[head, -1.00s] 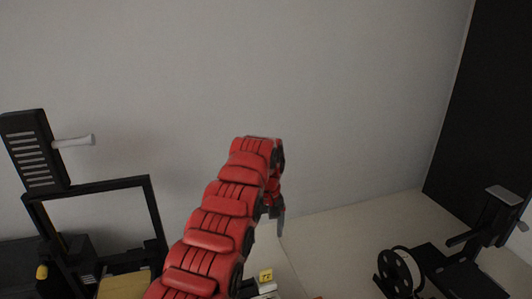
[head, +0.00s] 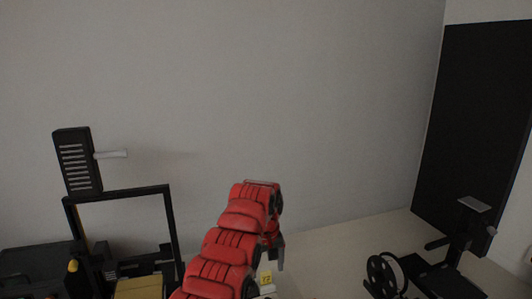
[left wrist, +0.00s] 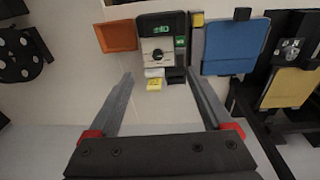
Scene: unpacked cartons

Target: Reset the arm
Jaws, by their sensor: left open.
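My red left arm rises from the bottom centre of the head view and bends over at its top. My left gripper (head: 279,253) hangs below that bend, partly hidden by the arm. In the left wrist view its two grey fingers (left wrist: 159,76) are spread wide apart with nothing held between them. My right arm and gripper do not show.
In the wrist view, a grey-black machine (left wrist: 158,48) with a green display stands beyond the fingers, between an orange tray (left wrist: 117,36) and a blue panel (left wrist: 234,45). A black frame (head: 122,192) stands left, a black reel (head: 382,277) right. The wall area above is clear.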

